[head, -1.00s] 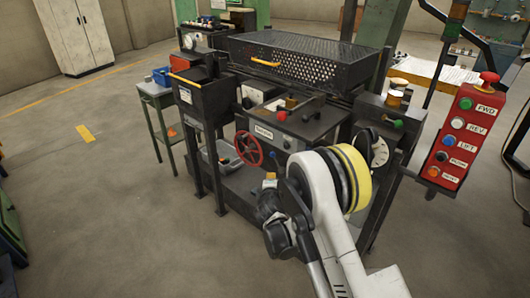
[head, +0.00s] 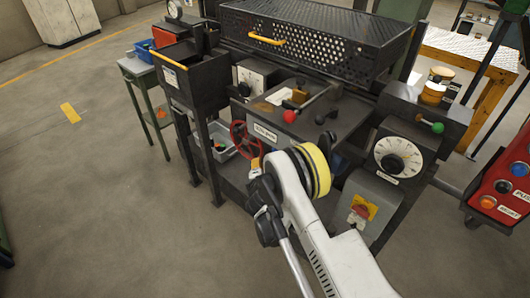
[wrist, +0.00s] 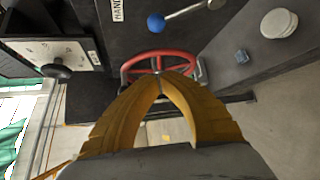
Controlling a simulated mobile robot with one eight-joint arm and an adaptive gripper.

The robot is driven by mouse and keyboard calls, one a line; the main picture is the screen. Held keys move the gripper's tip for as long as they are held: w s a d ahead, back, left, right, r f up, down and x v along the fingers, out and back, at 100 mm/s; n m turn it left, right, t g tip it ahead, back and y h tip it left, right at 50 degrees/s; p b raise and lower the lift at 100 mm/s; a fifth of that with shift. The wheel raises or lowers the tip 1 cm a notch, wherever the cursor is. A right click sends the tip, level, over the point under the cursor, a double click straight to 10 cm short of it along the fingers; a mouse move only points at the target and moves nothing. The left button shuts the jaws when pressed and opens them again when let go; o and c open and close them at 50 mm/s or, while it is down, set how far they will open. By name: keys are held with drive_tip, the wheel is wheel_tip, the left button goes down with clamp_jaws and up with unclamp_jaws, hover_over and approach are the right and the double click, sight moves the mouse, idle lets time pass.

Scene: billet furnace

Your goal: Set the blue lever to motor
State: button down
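The blue lever shows in the wrist view as a round blue knob (wrist: 156,23) on a metal rod that runs right to a pivot near the top edge. A white label reading "HAND" (wrist: 117,10) is left of the knob. I cannot make out a "motor" label. I cannot pick the lever out surely in the head view. My gripper (wrist: 160,77) has yellow fingers whose tips meet, with nothing between them. The tips appear below the blue knob in the wrist view, apart from it and in front of a red handwheel (wrist: 181,55).
The red handwheel also shows in the head view (head: 239,142). A red-knobbed lever (head: 289,116), a green-knobbed lever (head: 437,127) and a dial (head: 398,157) are on the machine. A red button pendant (head: 505,185) hangs at the right. Floor at the left is open.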

drive_tip(key=w+d+f+b, duration=0.1)
drive_tip(key=w+b, duration=0.3)
drive_tip(key=w, duration=0.5)
drive_tip(key=shift+d+f+b, duration=0.25)
drive_tip(key=shift+d+b, duration=0.05)
drive_tip(key=shift+d, duration=0.5)
